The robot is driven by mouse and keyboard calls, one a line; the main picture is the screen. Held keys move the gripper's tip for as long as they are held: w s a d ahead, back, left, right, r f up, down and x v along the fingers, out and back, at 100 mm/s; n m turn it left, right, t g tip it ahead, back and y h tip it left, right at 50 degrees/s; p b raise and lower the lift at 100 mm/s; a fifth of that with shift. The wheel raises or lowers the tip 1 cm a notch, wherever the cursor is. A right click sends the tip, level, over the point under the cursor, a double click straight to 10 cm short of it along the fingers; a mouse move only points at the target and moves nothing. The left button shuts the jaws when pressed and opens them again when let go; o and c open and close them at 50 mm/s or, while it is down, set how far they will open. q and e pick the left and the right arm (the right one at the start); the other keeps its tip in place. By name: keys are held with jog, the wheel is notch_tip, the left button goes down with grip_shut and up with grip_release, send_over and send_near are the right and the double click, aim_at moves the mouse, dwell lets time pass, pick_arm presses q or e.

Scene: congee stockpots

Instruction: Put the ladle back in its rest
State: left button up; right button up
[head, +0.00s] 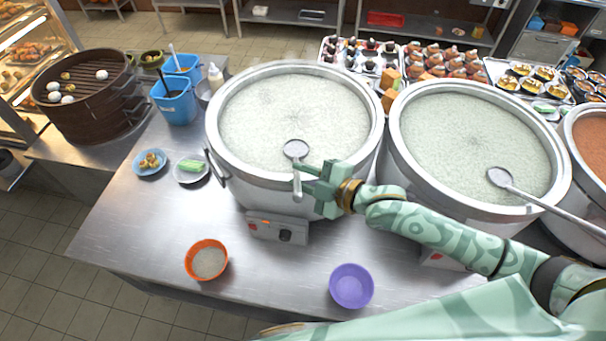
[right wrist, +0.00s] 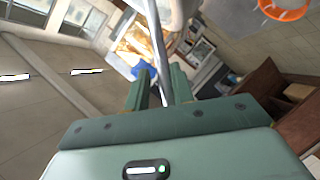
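A grey metal ladle (head: 296,150) is over the near rim of the left stockpot (head: 225,170), its bowl in front of the white congee (head: 285,115). My right gripper (head: 312,180) is at its handle, which hangs down past the fingers. In the right wrist view the ladle's handle (right wrist: 157,45) runs between the two fingers of my right gripper (right wrist: 160,85), which look closed on it. A second ladle (head: 500,177) lies in the right stockpot (head: 395,140), its long handle over the rim. I cannot make out a ladle rest. My left gripper is not in view.
An orange bowl (head: 207,260) and a purple bowl (head: 351,287) stand on the steel counter (head: 130,225) near its front edge. Two small plates, blue containers (head: 175,105) and a bamboo steamer (head: 85,95) are at left. Trays of food stand behind the pots.

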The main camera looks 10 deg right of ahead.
jog(key=shift+o, duration=1)
jog(key=shift+d, duration=0.1)
jog(key=b+v, duration=0.1)
jog(key=v, duration=1.5)
jog(key=shift+b, duration=0.3)
jog(key=shift+s, duration=0.2)
